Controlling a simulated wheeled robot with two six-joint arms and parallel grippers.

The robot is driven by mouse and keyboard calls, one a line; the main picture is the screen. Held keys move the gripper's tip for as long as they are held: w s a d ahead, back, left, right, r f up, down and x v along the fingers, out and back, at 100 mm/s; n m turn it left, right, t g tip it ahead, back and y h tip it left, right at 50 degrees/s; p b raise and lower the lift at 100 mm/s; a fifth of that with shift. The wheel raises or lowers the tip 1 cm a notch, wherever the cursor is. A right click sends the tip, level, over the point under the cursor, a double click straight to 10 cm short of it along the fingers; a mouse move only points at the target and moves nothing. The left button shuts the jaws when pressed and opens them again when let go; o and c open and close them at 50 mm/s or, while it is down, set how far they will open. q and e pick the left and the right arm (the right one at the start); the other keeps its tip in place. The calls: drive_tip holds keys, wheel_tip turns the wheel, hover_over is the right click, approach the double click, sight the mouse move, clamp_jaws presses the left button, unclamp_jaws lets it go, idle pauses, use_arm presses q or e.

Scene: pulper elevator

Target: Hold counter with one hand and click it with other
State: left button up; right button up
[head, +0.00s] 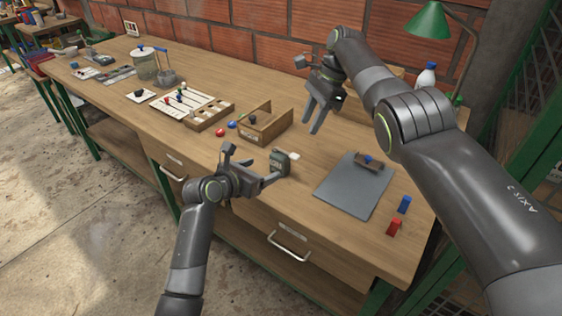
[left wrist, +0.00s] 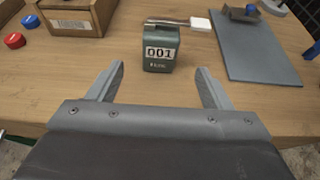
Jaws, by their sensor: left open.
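The counter (head: 280,161) is a small dark green box with a white-tipped lever on top, upright on the workbench. In the left wrist view the counter (left wrist: 160,50) shows "001" on its front, and its lever points to the right. My left gripper (head: 266,168) is open in front of the counter. In the left wrist view its two fingers (left wrist: 158,85) are spread below the counter, with nothing between them. My right gripper (head: 316,112) is above the bench, behind and to the right of the counter, its fingers pointing down and apart, with nothing seen between them.
A wooden box (head: 264,128) stands behind the counter, with red (head: 220,132) and blue (head: 232,125) caps to its left. A grey mat (head: 350,191) lies to the right. Blue (head: 404,204) and red (head: 394,227) blocks lie near the right edge.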

sight(283, 161)
use_arm(q)
drive_tip(key=shift+x, duration=6)
drive_tip(key=shift+r, duration=0.1)
drive_tip(key=c, duration=1.1)
use_arm(e)
drive_tip(key=shift+c, duration=0.3)
clamp_jaws()
